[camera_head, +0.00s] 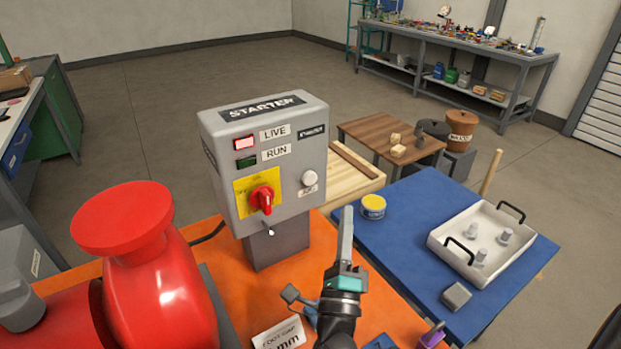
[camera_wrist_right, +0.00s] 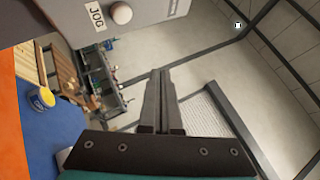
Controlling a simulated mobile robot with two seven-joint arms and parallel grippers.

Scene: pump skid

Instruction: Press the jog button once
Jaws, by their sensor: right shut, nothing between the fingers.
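The grey starter box (camera_head: 270,150) stands on a post on the orange skid. Its white round jog button (camera_head: 309,178) is at the lower right of the front face, with a small label below it. In the right wrist view the jog button (camera_wrist_right: 121,13) sits beside the JOG label (camera_wrist_right: 97,18) at the top. My right gripper (camera_head: 346,212) is shut and empty, pointing up, in front of the box and to the right of and below the button. Its shut fingers (camera_wrist_right: 159,75) show apart from the button in the wrist view. My left gripper is not seen.
A red lit LIVE lamp (camera_head: 243,143), a dark green RUN lamp (camera_head: 246,162) and a red rotary switch (camera_head: 263,198) share the box face. A red pump (camera_head: 150,265) stands left. A blue table (camera_head: 420,220) at right holds a yellow tin (camera_head: 373,206) and a white tray (camera_head: 445,237).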

